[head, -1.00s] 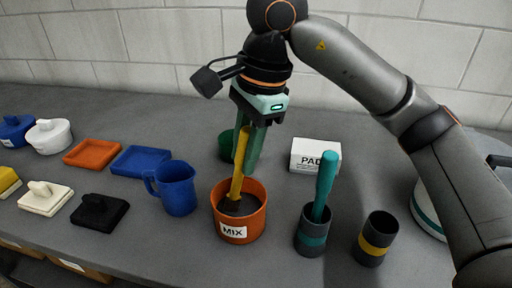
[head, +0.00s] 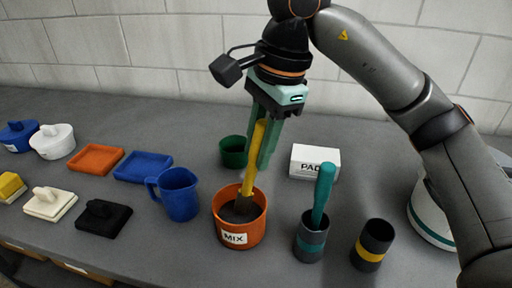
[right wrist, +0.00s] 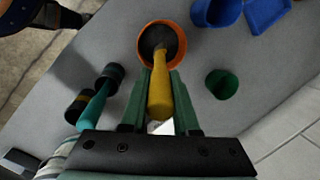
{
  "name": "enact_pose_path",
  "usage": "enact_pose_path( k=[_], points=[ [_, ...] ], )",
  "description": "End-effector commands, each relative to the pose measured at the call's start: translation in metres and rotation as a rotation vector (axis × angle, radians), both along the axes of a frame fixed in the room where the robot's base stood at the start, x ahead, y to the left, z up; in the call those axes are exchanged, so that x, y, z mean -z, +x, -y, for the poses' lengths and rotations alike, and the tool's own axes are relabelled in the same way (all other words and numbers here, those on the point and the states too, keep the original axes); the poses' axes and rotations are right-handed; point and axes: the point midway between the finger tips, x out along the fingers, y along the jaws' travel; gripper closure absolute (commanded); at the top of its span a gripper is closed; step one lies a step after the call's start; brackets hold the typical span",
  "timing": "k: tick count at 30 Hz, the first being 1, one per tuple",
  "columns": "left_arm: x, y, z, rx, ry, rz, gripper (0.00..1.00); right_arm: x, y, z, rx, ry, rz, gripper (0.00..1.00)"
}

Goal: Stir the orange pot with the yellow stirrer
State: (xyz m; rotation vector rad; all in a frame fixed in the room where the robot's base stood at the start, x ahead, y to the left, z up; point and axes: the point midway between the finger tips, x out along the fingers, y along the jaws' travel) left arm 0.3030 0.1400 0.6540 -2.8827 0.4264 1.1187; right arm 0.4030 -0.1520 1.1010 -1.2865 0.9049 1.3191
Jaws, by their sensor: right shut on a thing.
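The orange pot (head: 239,232) with a MIX label stands on the grey table and has dark contents. It also shows in the right wrist view (right wrist: 144,52). My right gripper (head: 264,158) is above and behind the pot, shut on the yellow stirrer (head: 251,172). The stirrer's lower end is inside the pot, in the dark contents, and it leans with its top to the right. In the right wrist view the stirrer (right wrist: 160,92) runs between the two green fingers. My left gripper is not in view.
A blue jug (head: 178,195) stands left of the pot, a green cup (head: 233,152) behind it. To the right are a dark holder (head: 310,243) with a teal stirrer (head: 324,190), a yellow-banded holder (head: 372,246) and a PAD box (head: 315,161). Trays and lidded blocks lie left.

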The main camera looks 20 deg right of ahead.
Motion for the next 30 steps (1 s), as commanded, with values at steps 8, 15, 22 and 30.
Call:
enact_pose_path(
  k=[8,15,22,30],
  points=[
    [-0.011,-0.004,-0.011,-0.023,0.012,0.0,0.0,-0.026,-0.003,0.004,0.0,0.002,0.001,1.0],
    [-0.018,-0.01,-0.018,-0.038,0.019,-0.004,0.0,-0.044,-0.005,0.007,0.0,0.001,0.001,1.0],
    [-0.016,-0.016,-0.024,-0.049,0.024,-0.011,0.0,-0.048,-0.005,0.008,0.0,0.001,0.0,1.0],
    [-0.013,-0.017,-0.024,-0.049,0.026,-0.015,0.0,-0.048,-0.005,0.008,0.0,0.001,0.0,1.0]
  ],
)
